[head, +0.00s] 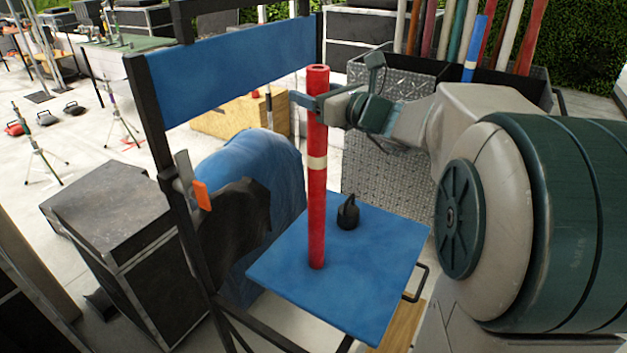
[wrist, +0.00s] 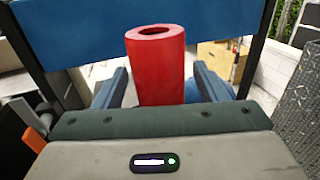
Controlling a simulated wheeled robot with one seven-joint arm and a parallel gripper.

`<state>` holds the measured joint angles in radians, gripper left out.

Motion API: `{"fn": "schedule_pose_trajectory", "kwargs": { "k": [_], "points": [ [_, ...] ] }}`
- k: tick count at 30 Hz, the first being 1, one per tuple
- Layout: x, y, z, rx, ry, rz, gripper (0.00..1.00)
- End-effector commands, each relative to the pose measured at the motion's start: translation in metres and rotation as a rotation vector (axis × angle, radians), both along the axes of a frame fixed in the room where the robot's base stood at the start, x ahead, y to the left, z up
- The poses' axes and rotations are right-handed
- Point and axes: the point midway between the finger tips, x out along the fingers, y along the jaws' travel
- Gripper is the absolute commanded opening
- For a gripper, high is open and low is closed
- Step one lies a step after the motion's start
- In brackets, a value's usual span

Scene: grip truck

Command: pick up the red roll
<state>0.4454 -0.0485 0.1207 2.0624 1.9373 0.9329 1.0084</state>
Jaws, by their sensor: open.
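The red roll (head: 317,205) is a tall, thin red tube with a cream band around its middle. It stands upright on the blue seat (head: 375,265) of a chair with a black frame. My gripper (head: 305,102) is near the roll's upper end, coming from the right. In the wrist view the red roll (wrist: 158,70) rises between the two blue-grey fingers of my gripper (wrist: 165,88), with gaps showing on both sides. The fingers are open around it. The roll's hollow top is visible. Its lower part is hidden in the wrist view.
A small black object (head: 348,213) sits on the seat right of the roll. The chair's blue backrest (head: 235,70) is behind and left. A metal bin (head: 385,160) with several coloured rolls stands behind. A black case (head: 125,235) is at left.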

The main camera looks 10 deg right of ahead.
Motion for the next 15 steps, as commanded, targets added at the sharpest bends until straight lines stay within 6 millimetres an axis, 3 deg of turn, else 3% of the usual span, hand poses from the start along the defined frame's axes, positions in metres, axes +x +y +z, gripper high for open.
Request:
{"fn": "schedule_pose_trajectory", "kwargs": {
  "k": [3, 11, 15],
  "points": [
    [0.0099, 0.0055, 0.0002, 0.0, 0.0, 0.001, 0.66],
    [0.0116, 0.0068, -0.0005, -0.001, 0.0, 0.0, 0.66],
    [0.0114, 0.0067, -0.0005, -0.001, 0.0, 0.0, 0.27]
  ]
}}
